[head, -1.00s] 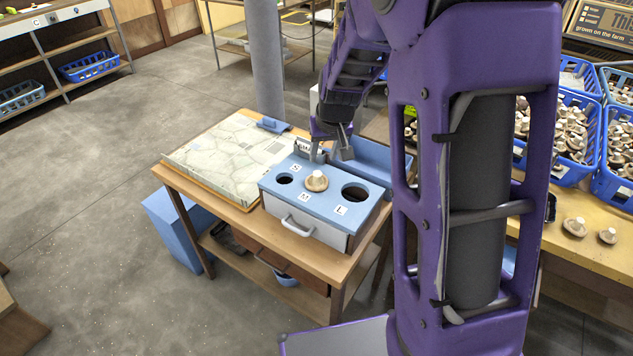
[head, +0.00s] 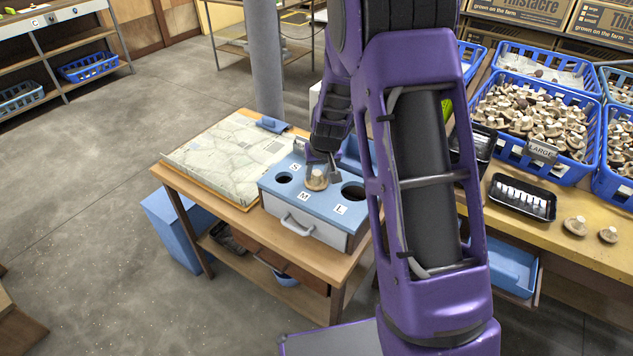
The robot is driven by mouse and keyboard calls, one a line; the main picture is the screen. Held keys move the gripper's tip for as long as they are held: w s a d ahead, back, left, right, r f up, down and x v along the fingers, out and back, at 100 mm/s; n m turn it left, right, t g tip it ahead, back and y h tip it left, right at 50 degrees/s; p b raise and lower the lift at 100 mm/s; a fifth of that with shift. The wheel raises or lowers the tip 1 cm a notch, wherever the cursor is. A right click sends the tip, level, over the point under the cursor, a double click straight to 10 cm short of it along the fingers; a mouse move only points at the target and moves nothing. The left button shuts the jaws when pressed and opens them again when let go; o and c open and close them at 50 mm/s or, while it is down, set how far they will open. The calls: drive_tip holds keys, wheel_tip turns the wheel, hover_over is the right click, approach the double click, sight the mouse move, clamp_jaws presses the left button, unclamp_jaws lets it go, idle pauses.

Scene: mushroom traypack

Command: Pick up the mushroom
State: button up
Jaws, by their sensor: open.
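A pale tan mushroom (head: 316,181) sits on the blue top of the sizing box (head: 326,205), over the middle spot by the M label. My gripper (head: 321,173) is open and comes down from behind, with its fingers at the mushroom. One finger shows at the mushroom's right side and the other at its back left. I cannot tell whether the fingers touch it. My purple arm hides part of the box's right end.
Round holes lie either side of the mushroom, by S (head: 284,179) and L (head: 352,191). A map-like board (head: 228,150) lies left on the wooden table. At right, a bench holds a blue crate of mushrooms (head: 586,157), a black tray (head: 522,198) and two loose mushrooms (head: 575,225).

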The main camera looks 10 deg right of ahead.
drive_tip(key=c, duration=0.7)
